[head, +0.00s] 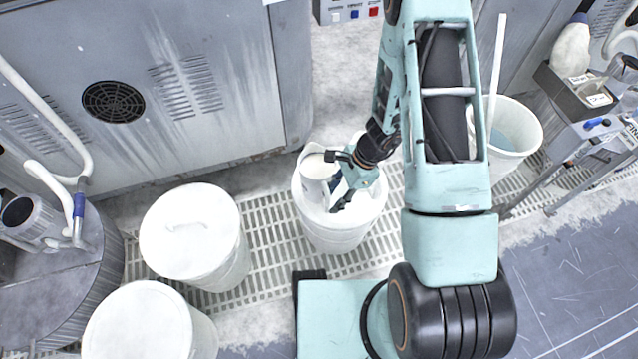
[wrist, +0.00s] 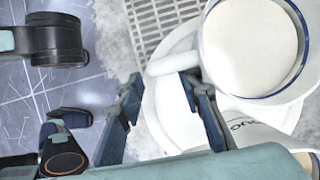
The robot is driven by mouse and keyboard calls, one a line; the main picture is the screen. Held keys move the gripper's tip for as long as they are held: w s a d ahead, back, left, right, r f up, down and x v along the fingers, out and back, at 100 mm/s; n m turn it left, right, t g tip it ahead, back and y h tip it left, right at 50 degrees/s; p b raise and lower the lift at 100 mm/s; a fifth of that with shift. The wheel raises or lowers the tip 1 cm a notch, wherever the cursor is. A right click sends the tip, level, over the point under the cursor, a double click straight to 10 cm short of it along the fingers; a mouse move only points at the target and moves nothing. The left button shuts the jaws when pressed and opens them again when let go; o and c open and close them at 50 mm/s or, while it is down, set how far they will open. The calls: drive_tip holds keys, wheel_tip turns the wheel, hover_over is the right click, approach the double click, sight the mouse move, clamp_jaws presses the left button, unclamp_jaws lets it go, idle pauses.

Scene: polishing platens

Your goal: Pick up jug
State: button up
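The jug (head: 317,168) is white and stands on top of a white bin in the middle of the head view. In the wrist view the jug (wrist: 252,45) fills the upper right, seen from above, with a blue line at its rim and a white handle (wrist: 174,63) pointing left. My gripper (head: 335,183) is beside the jug, on its right in the head view. In the wrist view my gripper (wrist: 160,84) is open, its fingers well apart, with the handle near and just past the fingertips. I cannot tell whether they touch it.
The white bin (head: 338,237) stands on a floor grating. Two more white lidded bins (head: 190,235) (head: 143,325) are at left. A white bucket with a pole (head: 517,138) is right of my arm. Grey machine cabinets (head: 150,50) stand behind. A cart (head: 585,130) is at far right.

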sight(327, 206)
drive_tip(key=b+x, duration=0.1)
drive_tip(key=x, duration=0.4)
drive_tip(key=shift+d+f+b, duration=0.1)
drive_tip(key=shift+b, duration=0.3)
drive_tip(key=shift+c, duration=0.6)
clamp_jaws()
